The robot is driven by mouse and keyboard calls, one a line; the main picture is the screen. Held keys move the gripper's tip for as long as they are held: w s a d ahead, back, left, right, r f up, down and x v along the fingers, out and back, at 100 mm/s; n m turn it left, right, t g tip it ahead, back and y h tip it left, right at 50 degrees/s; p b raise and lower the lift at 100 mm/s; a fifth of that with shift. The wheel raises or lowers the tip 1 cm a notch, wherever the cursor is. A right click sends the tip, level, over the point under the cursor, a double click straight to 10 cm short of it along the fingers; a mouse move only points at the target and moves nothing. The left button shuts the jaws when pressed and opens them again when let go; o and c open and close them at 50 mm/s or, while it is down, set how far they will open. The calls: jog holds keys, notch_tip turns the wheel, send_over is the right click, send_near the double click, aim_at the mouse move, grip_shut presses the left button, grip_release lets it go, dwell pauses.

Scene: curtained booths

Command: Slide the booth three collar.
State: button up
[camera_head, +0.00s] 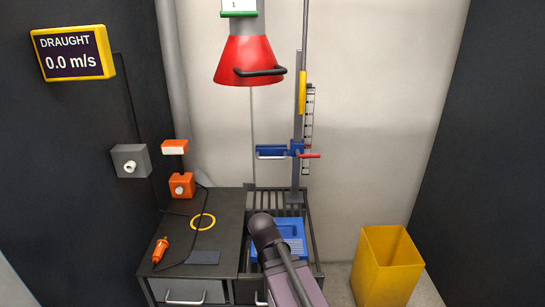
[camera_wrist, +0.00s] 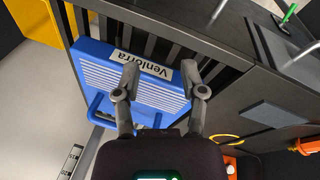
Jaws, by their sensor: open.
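A blue collar (camera_head: 294,150) sits on the grey upright post (camera_head: 298,175), with a blue bar handle (camera_head: 270,152) to its left and a red lever (camera_head: 311,156) to its right. A yellow part (camera_head: 302,92) and a marked scale (camera_head: 309,125) are above and beside it. In the wrist view a blue bar (camera_wrist: 98,108) shows left of my gripper (camera_wrist: 160,68); I cannot tell whether it belongs to the collar. My gripper is open, fingers apart with nothing between them, over a blue slatted box (camera_wrist: 150,95). In the head view my arm hides the fingers.
A red hood (camera_head: 247,62) with a tag reading 1 hangs above. The blue box (camera_head: 292,228) is on a barred rack. A dark bench (camera_head: 222,225) holds a yellow ring (camera_head: 203,222) and orange tools. A yellow bin (camera_head: 388,265) stands right. A draught display (camera_head: 72,52) reads 0.0 m/s.

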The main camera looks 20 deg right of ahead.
jog(key=w+d+r+n+t+h+p, duration=0.1)
jog(key=w+d+r+n+t+h, duration=0.1)
jog(key=w+r+h, duration=0.3)
jog(key=w+d+r+n+t+p, duration=0.2)
jog(key=w+r+t, duration=0.15)
jog(key=w, duration=0.45)
jog(key=n+t+h+p, duration=0.2)
jog(key=n+t+h, duration=0.1)
jog(key=n+t, duration=0.25)
send_near(270, 158)
jog(key=v, duration=0.3)
jog(key=shift+s+r+n, duration=0.1)
jog(key=shift+r+n, duration=0.05)
jog(key=shift+n, duration=0.2)
jog(key=shift+d, duration=0.15)
jog(key=b+x, duration=0.1)
jog(key=x, duration=0.6)
jog(key=b+x, duration=0.1)
jog(key=x, duration=0.5)
jog(key=shift+w+d+f+b, duration=0.15)
jog(key=shift+w+f+b, duration=0.15)
jog(key=shift+w, duration=0.05)
grip_shut()
